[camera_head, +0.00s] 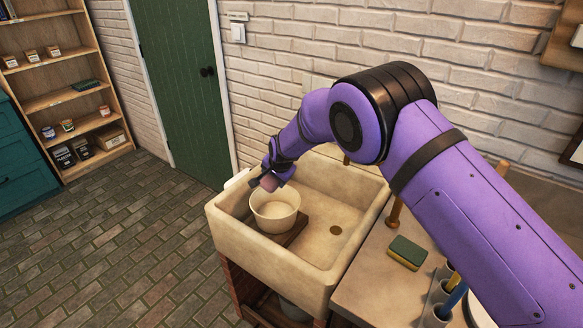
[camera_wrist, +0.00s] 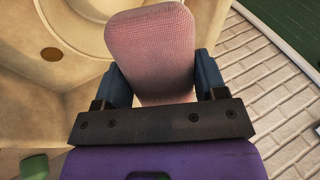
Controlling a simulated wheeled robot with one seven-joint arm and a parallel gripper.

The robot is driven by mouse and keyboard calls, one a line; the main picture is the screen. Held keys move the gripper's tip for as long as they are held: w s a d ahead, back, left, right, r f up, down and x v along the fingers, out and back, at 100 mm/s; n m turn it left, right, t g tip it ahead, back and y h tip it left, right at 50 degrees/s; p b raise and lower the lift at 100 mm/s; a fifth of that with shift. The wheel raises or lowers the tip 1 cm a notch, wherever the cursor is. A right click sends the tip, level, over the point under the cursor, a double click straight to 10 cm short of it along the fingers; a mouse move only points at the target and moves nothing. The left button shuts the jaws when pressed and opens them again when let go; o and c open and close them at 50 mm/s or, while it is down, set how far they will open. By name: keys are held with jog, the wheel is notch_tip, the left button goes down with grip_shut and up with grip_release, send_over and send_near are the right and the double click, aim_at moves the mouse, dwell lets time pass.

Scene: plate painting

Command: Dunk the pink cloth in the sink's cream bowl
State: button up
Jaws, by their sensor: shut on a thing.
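My gripper (camera_head: 272,176) is shut on the pink cloth (camera_wrist: 150,50), a folded pad with a darker lower part, held between two blue fingers in the wrist view. In the head view the cloth (camera_head: 269,183) shows as a small pink patch just above the far rim of the cream bowl (camera_head: 275,218). The bowl stands on a brown board inside the stone sink (camera_head: 318,241). Part of the bowl (camera_wrist: 90,12) shows behind the cloth in the wrist view. I cannot tell whether the cloth touches the bowl.
A green and yellow sponge (camera_head: 407,252) lies on the counter (camera_head: 375,290) right of the sink. Brushes in holders (camera_head: 440,300) stand near it. The sink's right floor, with its drain, is clear. A green door (camera_head: 180,80) and shelves (camera_head: 65,80) are at the left.

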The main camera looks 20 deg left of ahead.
jog(key=shift+s+a+f, duration=0.15)
jog(key=shift+f, duration=5.75)
jog(key=shift+r, duration=0.1)
jog(key=shift+r, duration=4.8)
jog(key=shift+r, duration=1.95)
